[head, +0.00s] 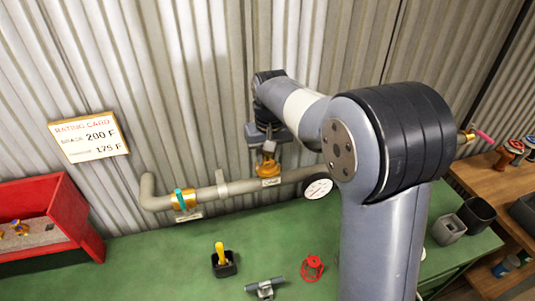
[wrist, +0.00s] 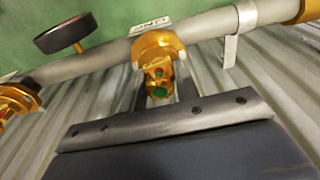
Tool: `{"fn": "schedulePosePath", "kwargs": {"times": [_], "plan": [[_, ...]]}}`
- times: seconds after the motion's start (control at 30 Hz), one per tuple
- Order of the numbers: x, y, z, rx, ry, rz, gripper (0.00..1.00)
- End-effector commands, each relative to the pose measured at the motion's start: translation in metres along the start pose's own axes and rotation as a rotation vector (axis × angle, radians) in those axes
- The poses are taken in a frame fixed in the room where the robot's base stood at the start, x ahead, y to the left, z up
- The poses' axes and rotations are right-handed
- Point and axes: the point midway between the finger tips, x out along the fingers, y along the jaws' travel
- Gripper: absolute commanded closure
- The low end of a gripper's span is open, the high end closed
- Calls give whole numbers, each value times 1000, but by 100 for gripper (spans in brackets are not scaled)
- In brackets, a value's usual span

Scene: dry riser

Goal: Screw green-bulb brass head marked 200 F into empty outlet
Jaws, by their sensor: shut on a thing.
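My gripper (head: 268,148) is over the grey pipe (head: 238,188) against the corrugated wall. It is shut on the brass head (wrist: 157,75), whose green bulb (wrist: 159,91) shows between the fingers in the wrist view. The head is lined up with a brass outlet (wrist: 157,44) on the pipe and looks to be touching it. I cannot tell how far it is threaded in. The 200 F mark cannot be read on the head. The rating card (head: 89,137) on the wall reads brass 200 F and a second line 175 F.
A red box (head: 45,210) with heads stands left. A black holder (head: 222,264), red cage (head: 312,268) and grey tool (head: 264,288) are on the green bench.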

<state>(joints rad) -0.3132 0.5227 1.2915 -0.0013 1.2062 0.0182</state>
Motion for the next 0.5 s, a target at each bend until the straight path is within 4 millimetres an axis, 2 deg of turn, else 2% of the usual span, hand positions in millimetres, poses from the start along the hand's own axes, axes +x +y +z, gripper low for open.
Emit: {"fn": "schedulePosePath", "kwargs": {"times": [0.27,0.5], "plan": [[0,0,0,32,0,4,98],[0,0,0,265,0,33,98]]}}
